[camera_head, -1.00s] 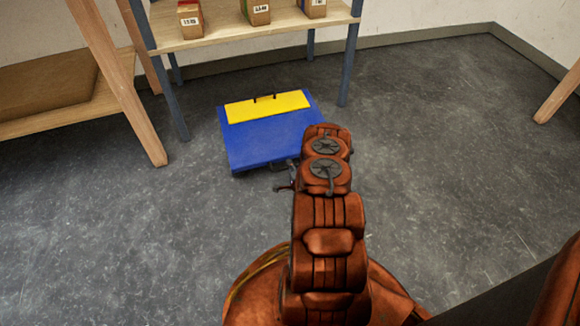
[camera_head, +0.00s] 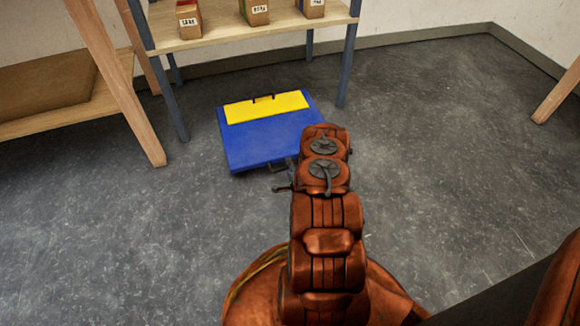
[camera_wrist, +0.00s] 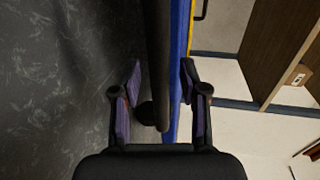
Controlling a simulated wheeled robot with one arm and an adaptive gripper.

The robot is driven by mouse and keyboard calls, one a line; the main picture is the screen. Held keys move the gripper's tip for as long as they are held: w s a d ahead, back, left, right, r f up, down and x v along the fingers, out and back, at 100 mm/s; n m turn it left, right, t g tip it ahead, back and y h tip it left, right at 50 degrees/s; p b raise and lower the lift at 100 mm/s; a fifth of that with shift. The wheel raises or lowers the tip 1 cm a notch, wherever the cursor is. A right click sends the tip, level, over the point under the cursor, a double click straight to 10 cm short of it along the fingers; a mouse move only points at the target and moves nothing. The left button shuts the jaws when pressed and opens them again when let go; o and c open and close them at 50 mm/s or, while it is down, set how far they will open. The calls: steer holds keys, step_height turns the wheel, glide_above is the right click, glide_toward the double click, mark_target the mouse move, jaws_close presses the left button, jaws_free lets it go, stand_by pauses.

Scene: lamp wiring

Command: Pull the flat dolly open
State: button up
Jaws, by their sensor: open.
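The flat dolly (camera_head: 262,141) is a low blue platform with a yellow strip and a small black handle at its far end. It lies flat on the floor, partly under the shelf. My gripper (camera_head: 284,176) is at the dolly's near edge, mostly hidden by my arm. In the wrist view my gripper (camera_wrist: 160,82) is open. The dolly's blue edge (camera_wrist: 181,50) and a dark bar-like part run between the two fingers. I cannot tell whether either finger touches it.
A shelf (camera_head: 250,33) with several small labelled boxes stands over the dolly's far side, its blue-grey legs on either side. A wooden rack (camera_head: 70,104) is at the left. A wooden leg (camera_head: 558,94) stands far right. The floor in front and to the right is clear.

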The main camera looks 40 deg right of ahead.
steer(key=v, duration=0.7)
steer(key=shift+s+a, duration=0.15)
stand_by(0.5)
